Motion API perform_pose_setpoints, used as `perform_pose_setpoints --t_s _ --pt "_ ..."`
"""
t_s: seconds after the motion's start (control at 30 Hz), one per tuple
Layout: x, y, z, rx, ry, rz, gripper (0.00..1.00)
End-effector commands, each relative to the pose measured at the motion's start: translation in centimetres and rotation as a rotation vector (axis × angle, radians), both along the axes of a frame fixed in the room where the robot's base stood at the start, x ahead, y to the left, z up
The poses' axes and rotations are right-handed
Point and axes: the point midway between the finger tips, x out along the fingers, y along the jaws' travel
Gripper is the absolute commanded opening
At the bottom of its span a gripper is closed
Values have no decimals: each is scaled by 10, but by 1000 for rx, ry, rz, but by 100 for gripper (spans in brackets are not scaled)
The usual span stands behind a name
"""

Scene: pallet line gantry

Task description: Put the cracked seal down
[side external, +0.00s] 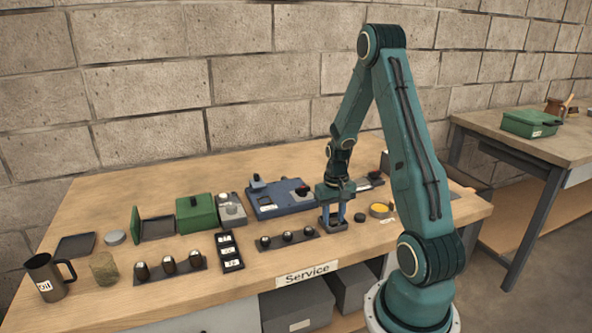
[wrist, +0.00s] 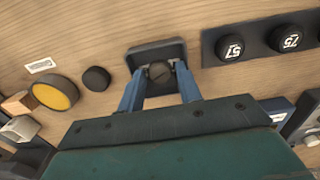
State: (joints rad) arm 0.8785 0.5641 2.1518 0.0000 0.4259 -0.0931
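My gripper (side external: 333,217) points down at a small square dark tray (side external: 331,228) near the bench's front edge. In the wrist view its two blue fingers (wrist: 161,75) reach over the same tray (wrist: 138,55). A small dark round piece (wrist: 160,72), possibly the cracked seal, shows between the fingertips. Whether the fingers touch it, or whether it rests in the tray, I cannot tell. A separate black disc (wrist: 96,78) lies on the bench beside the tray; it also shows in the side view (side external: 360,217). No crack is visible on either.
A yellow-topped tin (wrist: 55,93) lies beyond the black disc. A rack of dark knobs (wrist: 221,48) stands close on the tray's other side. Behind are a blue fixture (side external: 268,205) and a green box (side external: 196,213). A mug (side external: 45,275) stands at far left.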

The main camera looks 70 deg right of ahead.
Motion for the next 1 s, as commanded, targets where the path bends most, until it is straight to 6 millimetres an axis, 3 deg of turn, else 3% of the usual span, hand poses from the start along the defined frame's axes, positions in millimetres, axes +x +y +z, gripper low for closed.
perform_pose_setpoints --t_s 0.37,1.0 --pt "1 -1 18 -3 -3 0 35" --pt "1 -1 108 -3 -3 0 35"
